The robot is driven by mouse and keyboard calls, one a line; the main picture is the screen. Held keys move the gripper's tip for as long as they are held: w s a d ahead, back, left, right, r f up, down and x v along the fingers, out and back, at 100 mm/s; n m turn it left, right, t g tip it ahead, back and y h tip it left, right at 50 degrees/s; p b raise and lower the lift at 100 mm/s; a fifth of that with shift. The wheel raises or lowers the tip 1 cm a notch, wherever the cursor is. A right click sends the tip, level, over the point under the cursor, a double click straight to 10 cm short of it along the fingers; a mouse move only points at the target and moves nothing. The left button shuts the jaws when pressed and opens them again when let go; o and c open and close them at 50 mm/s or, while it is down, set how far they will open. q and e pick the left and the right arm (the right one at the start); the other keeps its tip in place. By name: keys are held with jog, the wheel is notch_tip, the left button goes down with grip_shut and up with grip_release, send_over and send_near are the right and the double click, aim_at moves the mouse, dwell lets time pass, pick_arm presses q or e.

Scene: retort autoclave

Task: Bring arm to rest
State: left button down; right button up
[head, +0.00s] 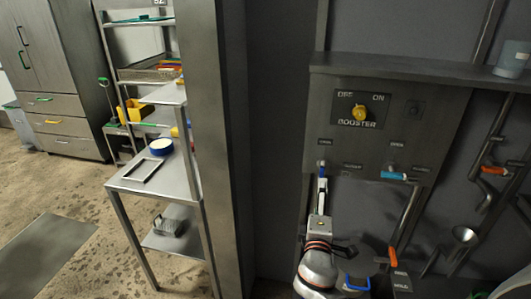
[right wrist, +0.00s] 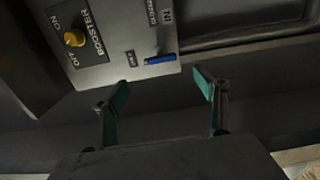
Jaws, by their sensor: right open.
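My right arm rises from the bottom middle of the head view, with its gripper (head: 320,200) pointing up just below a dark blue lever (head: 322,171) under the booster panel. In the right wrist view the two green-padded fingers of the right gripper (right wrist: 162,88) are spread apart with nothing between them. The dark blue lever (right wrist: 160,59) lies just beyond the fingertips there, apart from both fingers. My left gripper is not in view.
The panel (head: 400,108) has a yellow booster knob (head: 359,112) and a light blue lever (head: 393,175). Orange handles (head: 393,257) and pipes crowd the right side. A grey post (head: 212,130) and a metal table (head: 180,185) stand left. The floor at far left is open.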

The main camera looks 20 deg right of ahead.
jog(key=s+a+f+m+g+y, duration=0.1)
jog(key=s+a+f+y, duration=0.35)
jog(key=f, duration=0.45)
jog(key=s+a+f+m+g+y, duration=0.1)
jog(key=s+a+f+y, duration=0.3)
jog(key=f, duration=0.5)
jog(key=s+a+f+m+g+y, duration=0.1)
jog(key=s+a+f+m, duration=0.1)
jog(key=s, duration=0.5)
jog(key=s+a+f+m+g+y, duration=0.1)
jog(key=s+a+f+m+y, duration=0.1)
jog(key=s+a+f, duration=0.3)
jog(key=shift+s+a+f+m+g, duration=0.2)
jog(key=shift+s+m+g, duration=0.1)
jog(key=shift+s+m, duration=0.55)
jog(key=shift+y, duration=0.25)
jog(key=shift+c, duration=0.3)
